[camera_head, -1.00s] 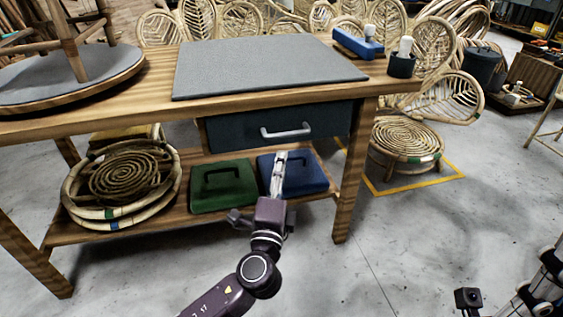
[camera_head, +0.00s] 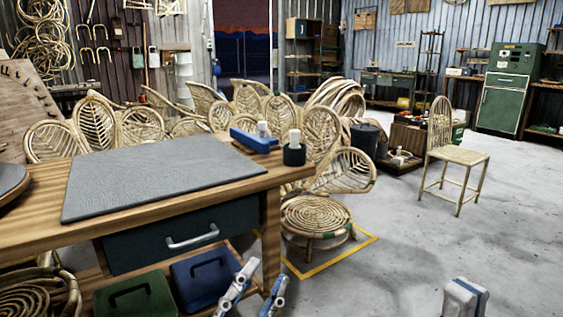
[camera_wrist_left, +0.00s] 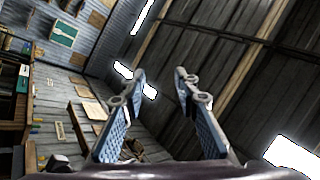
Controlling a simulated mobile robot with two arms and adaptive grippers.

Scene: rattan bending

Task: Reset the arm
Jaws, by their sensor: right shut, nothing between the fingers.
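My left gripper (camera_head: 256,291) shows at the bottom of the head view, in front of the workbench's right leg. Its two blue-padded fingers point up and stand apart. In the left wrist view the left gripper (camera_wrist_left: 160,110) is open, with nothing between its fingers; wall and roof show behind them. My right gripper (camera_head: 466,298) shows at the bottom right of the head view, over open floor. Its fingers are together and hold nothing. Most of both arms is out of the picture.
The wooden workbench (camera_head: 160,205) carries a grey mat (camera_head: 160,175); its dark drawer (camera_head: 150,242) is shut. A green case (camera_head: 135,299) and a blue case (camera_head: 203,275) sit below. A rattan chair (camera_head: 318,215) stands right of the bench.

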